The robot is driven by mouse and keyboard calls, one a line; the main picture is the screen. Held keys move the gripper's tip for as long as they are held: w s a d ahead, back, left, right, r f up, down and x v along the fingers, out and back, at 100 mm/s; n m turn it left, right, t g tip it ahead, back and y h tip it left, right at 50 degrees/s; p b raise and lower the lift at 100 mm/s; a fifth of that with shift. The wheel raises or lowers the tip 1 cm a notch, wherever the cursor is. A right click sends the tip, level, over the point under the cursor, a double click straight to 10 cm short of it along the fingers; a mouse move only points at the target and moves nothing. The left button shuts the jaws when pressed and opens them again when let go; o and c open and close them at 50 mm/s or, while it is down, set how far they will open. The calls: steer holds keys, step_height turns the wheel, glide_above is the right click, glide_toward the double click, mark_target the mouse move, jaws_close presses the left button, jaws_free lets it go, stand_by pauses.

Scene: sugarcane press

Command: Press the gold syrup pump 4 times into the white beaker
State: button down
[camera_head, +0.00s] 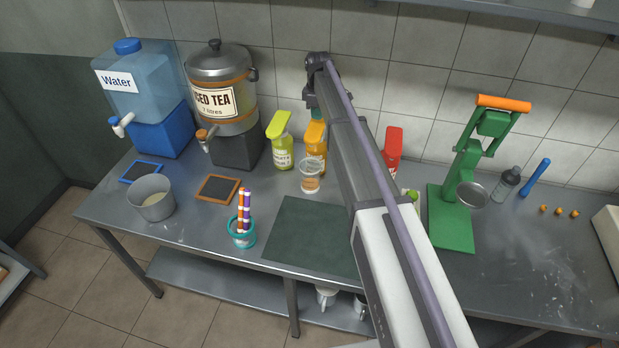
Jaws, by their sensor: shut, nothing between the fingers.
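The gold syrup pump (316,138) is an upright orange-gold bottle at the back of the counter, behind the middle. Its top is partly hidden by my arm. The beaker (311,185), pale and see-through with a white band, stands just in front of the bottle, with amber contents low inside. My gripper (314,104) points down above the gold pump, shut and empty. I cannot tell whether it touches the pump head.
A yellow-green pump bottle (282,148) stands left of the gold one, and a red bottle (392,150) right of my arm. The iced tea dispenser (225,103), water dispenser (146,96) and green press (450,222) flank them. A dark mat (305,232) lies in front.

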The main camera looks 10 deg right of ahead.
mark_target(317, 124)
steer(key=shift+f, duration=0.15)
steer(key=shift+f+b, duration=2.5)
steer(key=shift+b, duration=0.15)
steer(key=shift+r, duration=0.15)
step_height(317, 124, up, 5)
steer(key=p, duration=0.5)
step_height(317, 124, up, 6)
steer(key=p, duration=0.6)
